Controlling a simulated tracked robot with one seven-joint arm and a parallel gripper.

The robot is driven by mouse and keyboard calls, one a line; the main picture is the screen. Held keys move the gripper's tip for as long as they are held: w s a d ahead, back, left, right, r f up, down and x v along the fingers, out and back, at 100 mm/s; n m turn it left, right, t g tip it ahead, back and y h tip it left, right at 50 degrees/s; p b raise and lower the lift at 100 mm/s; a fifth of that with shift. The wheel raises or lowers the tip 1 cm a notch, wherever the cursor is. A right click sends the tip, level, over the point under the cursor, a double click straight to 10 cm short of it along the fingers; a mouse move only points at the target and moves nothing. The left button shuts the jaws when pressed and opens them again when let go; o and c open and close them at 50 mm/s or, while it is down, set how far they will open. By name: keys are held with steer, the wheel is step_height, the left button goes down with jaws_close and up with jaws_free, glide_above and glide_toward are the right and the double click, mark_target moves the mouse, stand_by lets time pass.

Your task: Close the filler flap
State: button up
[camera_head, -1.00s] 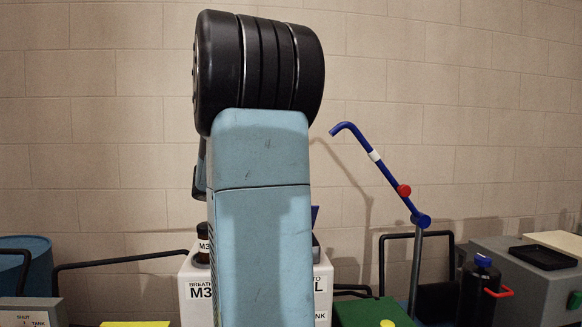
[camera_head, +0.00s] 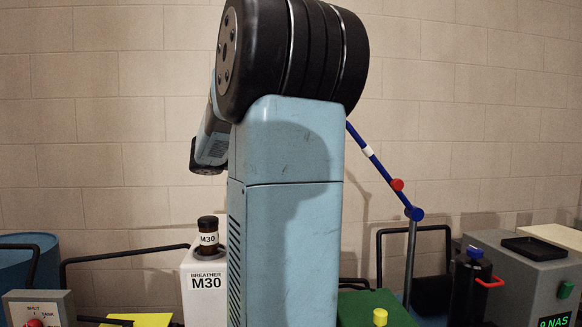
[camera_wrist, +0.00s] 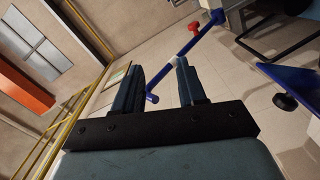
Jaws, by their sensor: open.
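No filler flap can be made out for certain. A white breather tank (camera_head: 199,298) marked M30 stands behind my arm in the head view, and my arm hides its right part. A dark bottle (camera_head: 208,228) with an M30 label stands on its top. In the wrist view, a blue panel (camera_wrist: 292,78) with a dark knob below it shows at the right; I cannot tell whether it is the flap. My gripper (camera_wrist: 158,70) is open and empty, with its fingers apart. The panel lies right of the fingers, apart from them. My gripper is hidden in the head view.
A blue pole (camera_head: 373,160) with a red knob (camera_head: 397,185) rises right of my arm; in the wrist view the pole (camera_wrist: 190,48) appears beyond the fingers. A green box (camera_head: 365,310), dark canister (camera_head: 470,290) and grey cabinet (camera_head: 530,275) stand at right, a grey switch box (camera_head: 40,308) at left.

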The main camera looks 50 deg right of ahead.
steer(key=y, duration=0.1)
steer(key=d+y, duration=0.1)
steer(key=y, duration=0.1)
steer(key=shift+s+d+m, duration=0.25)
steer(key=shift+s+m, duration=0.05)
steer(key=shift+c, duration=1.4)
steer(key=y, duration=0.2)
steer(key=d+t+y, duration=0.1)
steer(key=w+d+y, duration=0.1)
steer(key=y, duration=0.1)
steer(key=shift+d+f+t+y, duration=0.15)
steer(key=shift+f+t+y, duration=0.05)
steer(key=shift+t+y, duration=0.1)
jaws_close()
steer(key=w+d+r+n+t+y, duration=0.4)
steer(key=w+d+n+t, duration=0.1)
steer(key=w+d+t, duration=0.6)
steer(key=s+a+f+g, duration=0.1)
steer(key=a+f, duration=0.3)
steer(key=f, duration=0.8)
steer(key=shift+s+f, duration=0.25)
steer(key=shift+s, duration=0.3)
